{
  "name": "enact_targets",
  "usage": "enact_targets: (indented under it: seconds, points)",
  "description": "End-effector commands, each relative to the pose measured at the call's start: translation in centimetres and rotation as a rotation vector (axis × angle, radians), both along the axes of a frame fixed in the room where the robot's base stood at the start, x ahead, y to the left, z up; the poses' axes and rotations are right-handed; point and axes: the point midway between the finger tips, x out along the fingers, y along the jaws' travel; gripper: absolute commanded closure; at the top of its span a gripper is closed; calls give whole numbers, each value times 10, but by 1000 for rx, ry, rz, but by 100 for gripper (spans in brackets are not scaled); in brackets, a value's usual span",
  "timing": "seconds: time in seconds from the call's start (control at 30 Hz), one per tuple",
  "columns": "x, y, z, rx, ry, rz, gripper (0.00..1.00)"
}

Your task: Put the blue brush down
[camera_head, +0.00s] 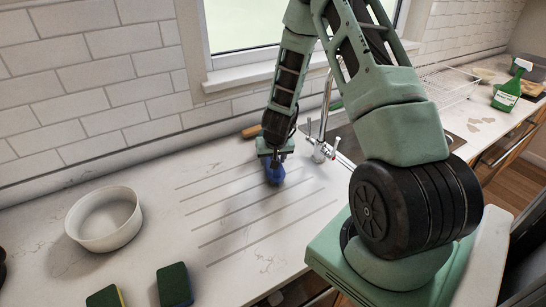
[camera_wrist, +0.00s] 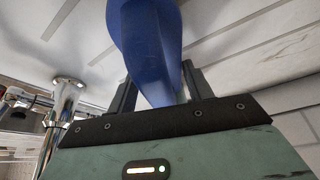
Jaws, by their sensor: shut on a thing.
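The blue brush (camera_head: 275,174) is in my gripper (camera_head: 272,163), over the grooved draining area of the white counter (camera_head: 230,250). In the wrist view the blue brush (camera_wrist: 150,45) fills the space between the two dark fingers of my gripper (camera_wrist: 157,88). The gripper is shut on it and points down. The brush's lower end is close to the counter; I cannot tell whether it touches. My fingers hide part of the brush.
A white bowl (camera_head: 104,222) stands at the left. Two sponges, one (camera_head: 104,297) and another (camera_head: 174,284), lie at the front. A tap (camera_head: 321,148) and sink are just right of the gripper. A wooden-handled thing (camera_head: 252,131) lies by the wall. The grooved area is otherwise clear.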

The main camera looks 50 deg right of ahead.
Motion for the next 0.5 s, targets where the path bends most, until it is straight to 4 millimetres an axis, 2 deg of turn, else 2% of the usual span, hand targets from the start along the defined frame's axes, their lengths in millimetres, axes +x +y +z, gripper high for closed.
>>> enact_targets:
  seconds: [0.37,0.4,0.47,0.5]
  points:
    - [0,0,-5,-1,-1,1,55]
    - [0,0,-4,-1,-1,0,44]
    - [0,0,-4,0,0,0,27]
    - [0,0,-4,0,0,0,27]
